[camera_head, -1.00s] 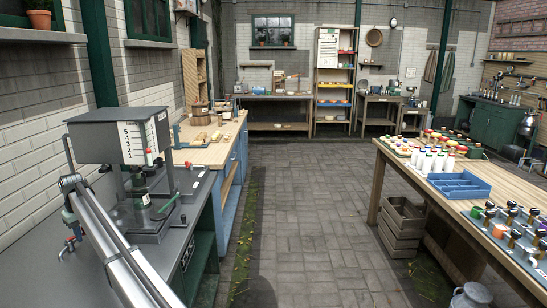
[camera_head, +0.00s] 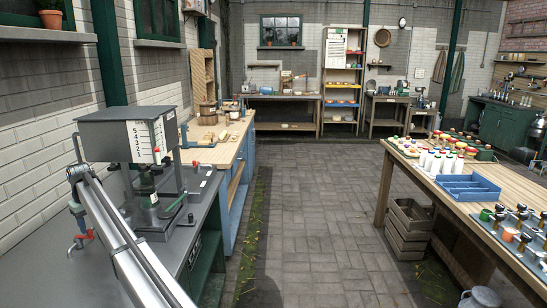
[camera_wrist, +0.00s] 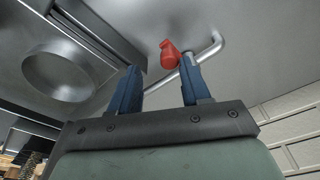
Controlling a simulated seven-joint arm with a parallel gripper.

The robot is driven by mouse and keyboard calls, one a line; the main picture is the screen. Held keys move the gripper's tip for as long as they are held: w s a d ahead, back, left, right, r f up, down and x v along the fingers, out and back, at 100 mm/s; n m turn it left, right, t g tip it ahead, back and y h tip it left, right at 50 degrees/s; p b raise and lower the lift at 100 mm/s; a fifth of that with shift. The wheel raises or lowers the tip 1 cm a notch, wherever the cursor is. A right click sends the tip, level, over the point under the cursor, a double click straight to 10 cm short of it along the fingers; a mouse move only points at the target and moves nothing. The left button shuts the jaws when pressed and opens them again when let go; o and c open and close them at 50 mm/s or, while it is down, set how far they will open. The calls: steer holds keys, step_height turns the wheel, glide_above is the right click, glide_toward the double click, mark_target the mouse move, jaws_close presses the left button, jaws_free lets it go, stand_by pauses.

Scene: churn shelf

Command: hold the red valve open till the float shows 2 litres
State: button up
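A grey box-shaped tank (camera_head: 122,136) stands on a frame at the left counter, with a white scale (camera_head: 143,145) numbered 5 down to 1 on its front. A small red float marker (camera_head: 156,152) sits at the scale's right side; its exact reading is too small to tell. The red valve (camera_head: 80,241) is low on the counter, left of the tank. It also shows in the wrist view (camera_wrist: 170,54), on a bent metal pipe. My gripper (camera_wrist: 160,64) has its two blue fingers apart, with the valve just beyond the tips, closer to the right finger. I see nothing between the fingers.
A bottle (camera_head: 148,192) stands under the tank. A round metal part (camera_wrist: 62,72) lies left of the fingers in the wrist view. A wooden bench (camera_head: 222,138) stands behind the counter. The right table (camera_head: 410,165) holds a blue crate (camera_head: 468,187) and bottles. The floor between is clear.

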step_height(320, 180, up, 4)
steer(key=shift+r, duration=0.1)
stand_by(0.4)
